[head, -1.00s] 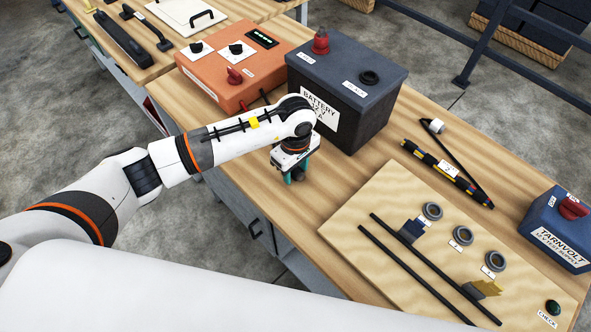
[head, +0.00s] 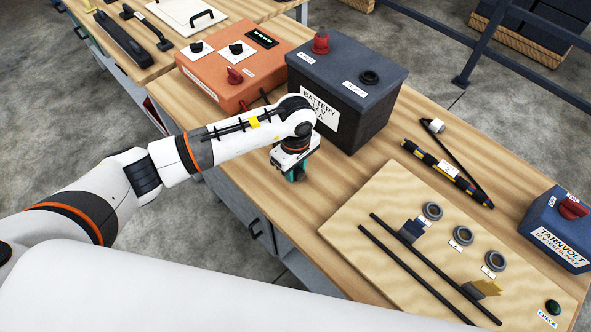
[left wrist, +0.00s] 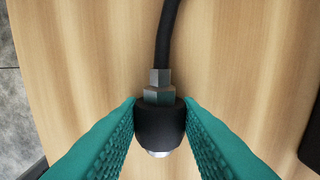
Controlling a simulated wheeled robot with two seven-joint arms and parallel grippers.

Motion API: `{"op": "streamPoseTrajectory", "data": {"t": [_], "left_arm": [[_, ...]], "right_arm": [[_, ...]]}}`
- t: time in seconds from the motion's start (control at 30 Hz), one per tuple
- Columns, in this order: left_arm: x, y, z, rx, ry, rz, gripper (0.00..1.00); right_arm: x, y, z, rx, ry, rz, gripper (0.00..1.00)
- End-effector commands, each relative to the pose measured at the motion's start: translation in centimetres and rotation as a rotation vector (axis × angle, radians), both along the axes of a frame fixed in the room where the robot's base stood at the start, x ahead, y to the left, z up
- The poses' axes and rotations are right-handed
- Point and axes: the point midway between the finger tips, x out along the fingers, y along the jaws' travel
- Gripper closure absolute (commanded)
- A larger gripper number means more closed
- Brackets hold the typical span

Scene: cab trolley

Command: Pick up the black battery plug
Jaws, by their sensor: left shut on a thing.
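The black battery plug (left wrist: 158,126) shows in the left wrist view, with a grey hex nut and a black cable (left wrist: 167,40) running up from it. A light metal tip shows at its lower end. My left gripper (left wrist: 160,122) has its teal ribbed fingers shut on the plug, one on each side. In the head view the left gripper (head: 293,174) points down at the wooden bench in front of the dark battery (head: 350,95); the plug is hidden there. The battery has a red terminal (head: 320,41) and a black terminal (head: 369,78). My right gripper is not seen.
An orange charger box (head: 225,85) stands left of the battery. A pale board (head: 375,205) with rods and rings lies to the right, with a blue supply box (head: 560,228) beyond it. A striped tool (head: 445,172) lies behind the board. Bare bench lies between gripper and board.

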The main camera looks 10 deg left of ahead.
Motion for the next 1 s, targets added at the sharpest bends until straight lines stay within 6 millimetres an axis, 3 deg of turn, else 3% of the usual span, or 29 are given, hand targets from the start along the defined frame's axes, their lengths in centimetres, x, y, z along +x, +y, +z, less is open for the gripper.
{"op": "streamPoseTrajectory", "data": {"t": [0.27,0.5,0.7,1.0], "left_arm": [[0.2,0.0,1.6,-0.001,-0.005,-0.001,0.97],[0.2,0.0,6.4,-0.002,-0.006,-0.001,0.97],[0.1,0.0,9.3,-0.001,-0.004,-0.001,0.97],[0.0,0.0,10.1,0.0,0.0,0.0,0.97]], "right_arm": [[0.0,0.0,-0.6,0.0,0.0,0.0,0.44],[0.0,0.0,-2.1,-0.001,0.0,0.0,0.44],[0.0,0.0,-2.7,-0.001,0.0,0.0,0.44],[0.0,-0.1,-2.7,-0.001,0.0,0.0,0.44]]}}
